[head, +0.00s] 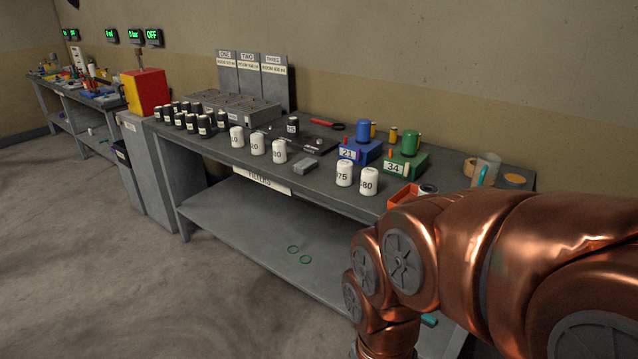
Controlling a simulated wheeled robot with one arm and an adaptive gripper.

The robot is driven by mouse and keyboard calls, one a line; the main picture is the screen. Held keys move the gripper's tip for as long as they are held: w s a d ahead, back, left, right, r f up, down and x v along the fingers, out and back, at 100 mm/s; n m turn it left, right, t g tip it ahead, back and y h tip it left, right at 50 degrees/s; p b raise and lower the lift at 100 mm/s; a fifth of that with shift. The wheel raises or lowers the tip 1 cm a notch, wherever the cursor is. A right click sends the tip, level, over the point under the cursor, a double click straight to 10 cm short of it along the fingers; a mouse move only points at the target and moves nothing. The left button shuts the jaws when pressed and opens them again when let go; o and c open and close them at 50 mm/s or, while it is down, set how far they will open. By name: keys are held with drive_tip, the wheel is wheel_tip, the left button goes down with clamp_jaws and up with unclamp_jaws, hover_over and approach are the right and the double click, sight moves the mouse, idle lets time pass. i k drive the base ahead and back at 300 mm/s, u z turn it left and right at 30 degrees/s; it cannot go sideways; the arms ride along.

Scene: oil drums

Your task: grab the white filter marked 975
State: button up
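The white filter marked 975 (343,174) stands upright near the front edge of the filters table (225,160), right of the middle; only "75" of its marking reads clearly. Just to its right stands a similar white filter whose visible marking ends in 80 (368,182). Three more white filters (257,144) stand in a row further left. My copper arm fills the lower right and covers the table's right front part. My gripper is not in view.
Behind the filter are a blue unit marked 21 (361,148) and a green unit marked 34 (406,168). An orange tray (400,196) is close on its right, a small grey block (305,165) on its left. Several black filters (192,123) stand far left. Floor at left is clear.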

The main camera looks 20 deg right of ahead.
sight(344, 170)
drive_tip(key=u, duration=0.25)
drive_tip(key=k, duration=0.55)
drive_tip(key=z, duration=0.85)
drive_tip(key=i, duration=1.5)
drive_tip(key=u, duration=0.2)
